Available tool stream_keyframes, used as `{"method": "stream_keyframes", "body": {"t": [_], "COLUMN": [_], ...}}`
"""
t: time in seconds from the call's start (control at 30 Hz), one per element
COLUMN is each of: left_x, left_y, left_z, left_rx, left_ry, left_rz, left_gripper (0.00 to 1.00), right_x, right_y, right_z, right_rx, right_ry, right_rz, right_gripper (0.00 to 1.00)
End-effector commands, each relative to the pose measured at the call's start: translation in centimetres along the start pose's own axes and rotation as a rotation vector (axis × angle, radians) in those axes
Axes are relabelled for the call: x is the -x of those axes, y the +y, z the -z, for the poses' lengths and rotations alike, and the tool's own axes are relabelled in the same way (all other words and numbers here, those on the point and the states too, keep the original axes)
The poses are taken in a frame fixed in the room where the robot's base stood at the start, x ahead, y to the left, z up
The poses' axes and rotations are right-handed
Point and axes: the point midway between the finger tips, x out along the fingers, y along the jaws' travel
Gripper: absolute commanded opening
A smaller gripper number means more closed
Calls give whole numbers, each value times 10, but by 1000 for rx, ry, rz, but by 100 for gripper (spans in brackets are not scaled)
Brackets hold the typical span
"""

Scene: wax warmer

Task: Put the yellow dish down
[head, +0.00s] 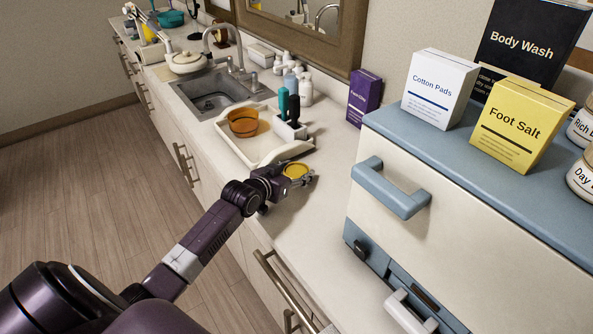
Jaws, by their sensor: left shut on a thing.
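The yellow dish (296,169) is small and round and sits at the end of my left arm, over the counter just in front of the white tray. My left gripper (300,179) is shut on it. The arm hides part of the gripper, and I cannot tell whether the dish touches the counter. My right gripper is not in view.
The white tray (250,157) holds an amber bowl (243,123). A sink (212,93) lies beyond. A blue-topped cabinet (375,113) stands at right. Bare counter (312,222) lies nearer.

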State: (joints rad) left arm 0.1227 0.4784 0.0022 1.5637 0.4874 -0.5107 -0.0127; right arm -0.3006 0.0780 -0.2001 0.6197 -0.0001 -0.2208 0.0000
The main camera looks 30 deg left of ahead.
Motion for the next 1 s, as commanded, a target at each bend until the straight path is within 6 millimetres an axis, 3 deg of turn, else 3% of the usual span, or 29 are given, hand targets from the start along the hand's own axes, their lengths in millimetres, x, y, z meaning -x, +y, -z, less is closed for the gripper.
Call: {"method": "stream_keyframes", "body": {"t": [0.23, 0.27, 0.3, 0.7, 1.0], "left_x": [-1, -1, -1, 3, 45], "left_y": [0, 0, 0, 0, 0], "left_z": [-2, -2, -2, 0, -1], "left_rx": [0, 0, 0, -1, -2], "left_ry": [1, 0, 0, -1, -2], "left_rz": [0, 0, 0, 0, 0], "left_gripper": [25, 54, 59, 60, 60], "right_x": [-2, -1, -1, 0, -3], "right_y": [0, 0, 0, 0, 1], "right_z": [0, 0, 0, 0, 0], "right_rx": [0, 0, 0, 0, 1], "right_ry": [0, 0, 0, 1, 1], "right_rz": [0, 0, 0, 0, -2], "right_gripper": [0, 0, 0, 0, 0]}}
